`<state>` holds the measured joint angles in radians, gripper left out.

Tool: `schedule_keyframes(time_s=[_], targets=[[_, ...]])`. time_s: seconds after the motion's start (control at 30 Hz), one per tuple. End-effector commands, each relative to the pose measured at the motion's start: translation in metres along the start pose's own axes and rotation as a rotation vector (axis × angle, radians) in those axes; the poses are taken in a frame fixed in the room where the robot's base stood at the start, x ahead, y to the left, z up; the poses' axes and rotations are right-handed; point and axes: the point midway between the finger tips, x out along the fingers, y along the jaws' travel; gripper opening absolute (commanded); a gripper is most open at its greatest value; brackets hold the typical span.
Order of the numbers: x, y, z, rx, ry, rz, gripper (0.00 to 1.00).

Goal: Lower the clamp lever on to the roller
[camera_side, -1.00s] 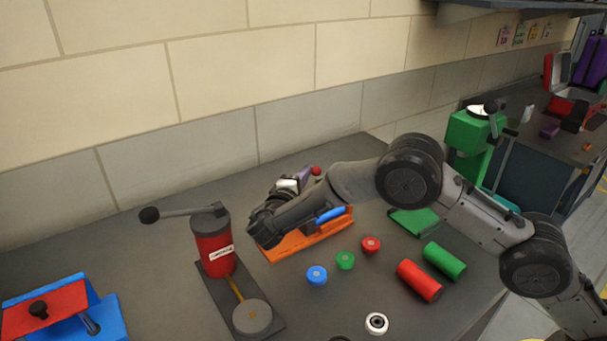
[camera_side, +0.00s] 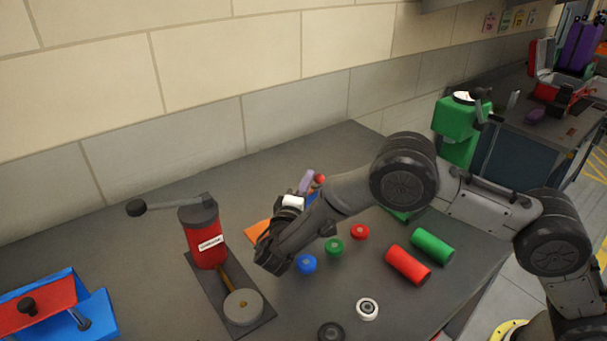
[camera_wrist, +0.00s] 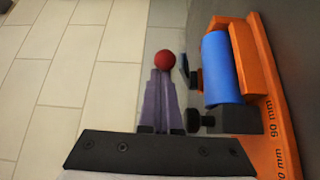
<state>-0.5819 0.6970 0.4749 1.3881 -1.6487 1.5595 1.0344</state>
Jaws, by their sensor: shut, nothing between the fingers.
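The roller lies along the orange fixture (camera_wrist: 258,65), which has millimetre markings. In the side view my arm hides most of the fixture (camera_side: 258,231) and roller.
A red cylinder press (camera_side: 204,240) with a long handle stands left of my gripper. Blue, green and red buttons (camera_side: 334,246) sit just right. Red and green cylinders (camera_side: 408,264) and a white ring (camera_side: 367,309) lie farther right. A red-and-blue box (camera_side: 50,305) is at far left.

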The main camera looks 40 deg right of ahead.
Motion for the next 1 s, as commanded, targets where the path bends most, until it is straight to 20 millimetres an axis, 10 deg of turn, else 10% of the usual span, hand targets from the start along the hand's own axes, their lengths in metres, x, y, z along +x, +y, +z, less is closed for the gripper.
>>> schedule_keyframes(time_s=[1.0], targets=[[-0.01,-0.019,0.013,0.0,0.0,0.0,0.0]])
